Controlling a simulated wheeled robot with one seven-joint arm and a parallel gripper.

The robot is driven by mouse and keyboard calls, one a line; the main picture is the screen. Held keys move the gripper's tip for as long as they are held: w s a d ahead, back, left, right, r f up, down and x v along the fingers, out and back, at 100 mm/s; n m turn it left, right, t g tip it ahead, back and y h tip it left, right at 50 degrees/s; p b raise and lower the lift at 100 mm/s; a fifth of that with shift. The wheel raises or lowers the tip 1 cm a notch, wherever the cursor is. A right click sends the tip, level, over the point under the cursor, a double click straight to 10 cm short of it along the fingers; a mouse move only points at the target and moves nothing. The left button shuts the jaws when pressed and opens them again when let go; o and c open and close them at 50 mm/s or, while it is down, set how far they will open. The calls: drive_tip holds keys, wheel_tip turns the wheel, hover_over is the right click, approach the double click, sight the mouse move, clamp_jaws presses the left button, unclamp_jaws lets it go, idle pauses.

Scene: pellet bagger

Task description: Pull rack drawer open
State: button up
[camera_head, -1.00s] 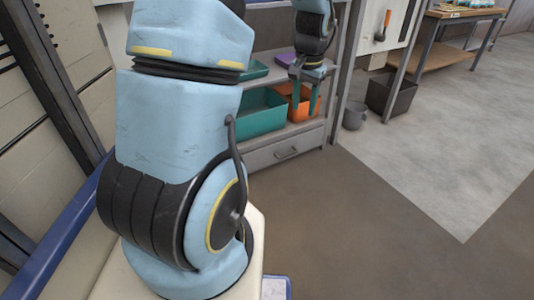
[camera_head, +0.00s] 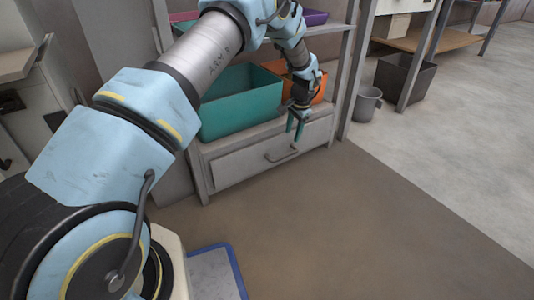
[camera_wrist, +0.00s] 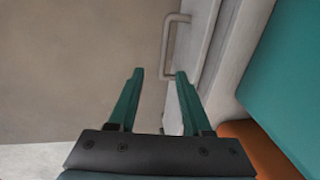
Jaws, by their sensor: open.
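The rack drawer (camera_head: 243,160) is a grey front at the bottom of the rack and looks shut. Its bar handle (camera_head: 283,154) sits at the middle of the front. My gripper (camera_head: 296,133) is open and empty, just above and in front of the drawer, near the handle. In the wrist view the two green fingers (camera_wrist: 153,76) are apart. The drawer front (camera_wrist: 202,45) runs along the right side of that view.
A teal bin (camera_head: 238,108) and an orange bin (camera_head: 318,88) stand on the shelf above the drawer. A grey bucket (camera_head: 367,104) and a dark bin (camera_head: 405,82) stand to the right. The floor (camera_head: 340,220) in front is clear.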

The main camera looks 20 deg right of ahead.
sight(287, 155)
drive_tip(key=w+f+b, duration=0.1)
drive_tip(key=f, duration=0.3)
drive_tip(key=w+f+b, duration=0.1)
drive_tip(key=f+b, duration=0.1)
drive_tip(key=f, duration=0.2)
drive_tip(key=w+f+b, duration=0.1)
drive_tip(key=f, duration=0.2)
drive_tip(key=shift+f+b, duration=0.35)
drive_tip(key=shift+f, duration=0.05)
drive_tip(key=shift+c, duration=0.3)
clamp_jaws()
idle(0.6)
